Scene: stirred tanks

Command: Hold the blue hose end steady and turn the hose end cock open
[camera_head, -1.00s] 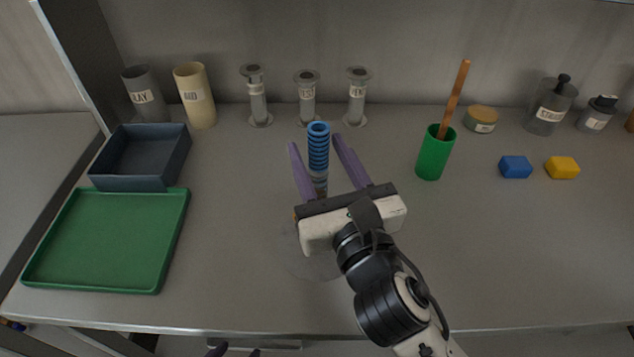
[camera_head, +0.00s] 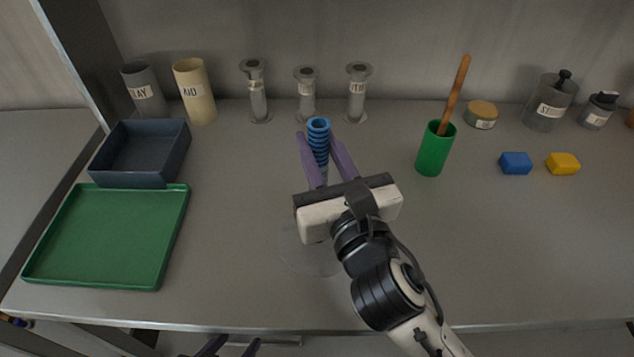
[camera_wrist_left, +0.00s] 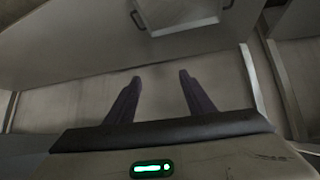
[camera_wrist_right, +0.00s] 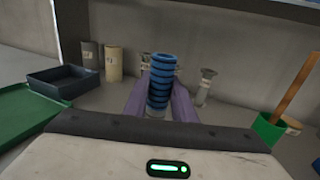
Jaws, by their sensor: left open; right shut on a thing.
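The blue ribbed hose end (camera_head: 318,126) stands upright near the middle of the bench. My right gripper (camera_head: 317,142) is shut on it, one purple finger on each side. The right wrist view also shows the hose end (camera_wrist_right: 162,72) between both fingers. The hose end cock cannot be made out; the right gripper's body covers the area below the hose. My left gripper (camera_head: 229,346) is at the bottom edge of the head view, below the bench front. In the left wrist view it is open and empty (camera_wrist_left: 160,77).
A green tray (camera_head: 107,284) and a dark blue bin (camera_head: 130,181) lie at left. A green cup (camera_head: 433,155) with a wooden stick stands right of the hose. Several labelled containers line the back wall. Blue (camera_head: 515,163) and yellow (camera_head: 563,164) blocks lie at right.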

